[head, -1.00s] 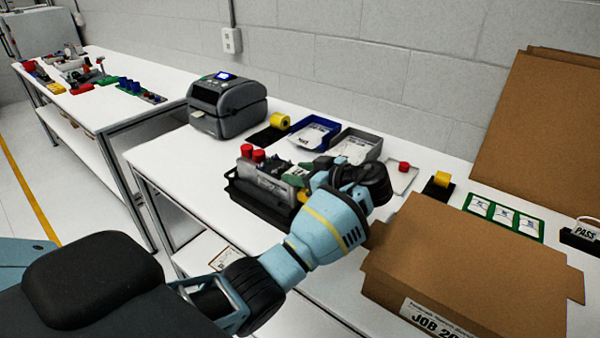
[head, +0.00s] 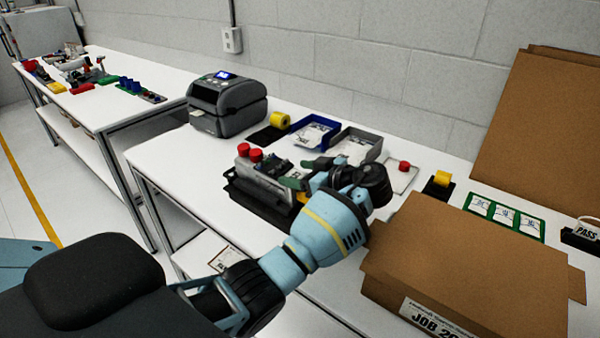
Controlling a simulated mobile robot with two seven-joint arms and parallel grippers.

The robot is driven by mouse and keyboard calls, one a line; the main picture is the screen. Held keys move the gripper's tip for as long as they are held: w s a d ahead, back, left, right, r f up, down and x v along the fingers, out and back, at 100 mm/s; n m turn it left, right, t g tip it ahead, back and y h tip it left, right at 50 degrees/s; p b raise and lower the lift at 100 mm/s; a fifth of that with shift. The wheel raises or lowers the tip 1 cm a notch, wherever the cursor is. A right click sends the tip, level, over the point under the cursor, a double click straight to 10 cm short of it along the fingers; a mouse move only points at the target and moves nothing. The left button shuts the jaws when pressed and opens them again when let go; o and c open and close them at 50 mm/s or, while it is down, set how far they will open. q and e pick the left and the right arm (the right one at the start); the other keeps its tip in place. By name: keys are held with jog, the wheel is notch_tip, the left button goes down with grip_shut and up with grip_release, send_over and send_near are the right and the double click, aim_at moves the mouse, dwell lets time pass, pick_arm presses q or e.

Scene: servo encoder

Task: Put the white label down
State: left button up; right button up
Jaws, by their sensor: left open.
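My left gripper (head: 305,173) is over the near bench, beside a grey device with red round caps (head: 262,168) that sits in a black tray (head: 262,206). Its fingers are apart, and I see no label between them; my wrist hides part of that area. White labels lie in the blue bin (head: 333,127) and in the grey bin (head: 376,153) behind the gripper. I cannot tell which of these, if any, is the white label of the task. My right gripper is not in view.
A grey label printer (head: 227,104) stands at the back left, with a yellow roll (head: 280,121) beside it. A cardboard box (head: 480,262) fills the right front. A green-framed card holder (head: 505,216) lies behind it. Clear bench lies left of the black tray.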

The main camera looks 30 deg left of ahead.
pick_arm(q)
jog(key=shift+s+f, duration=0.15)
jog(key=shift+f, duration=0.7)
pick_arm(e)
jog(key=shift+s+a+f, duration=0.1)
pick_arm(q)
jog(key=shift+r, duration=0.25)
jog(key=shift+r+p, duration=0.3)
jog(key=shift+r, duration=0.25)
jog(key=v, duration=0.7)
jog(key=shift+w+d+r, duration=0.2)
jog(key=shift+r, duration=0.1)
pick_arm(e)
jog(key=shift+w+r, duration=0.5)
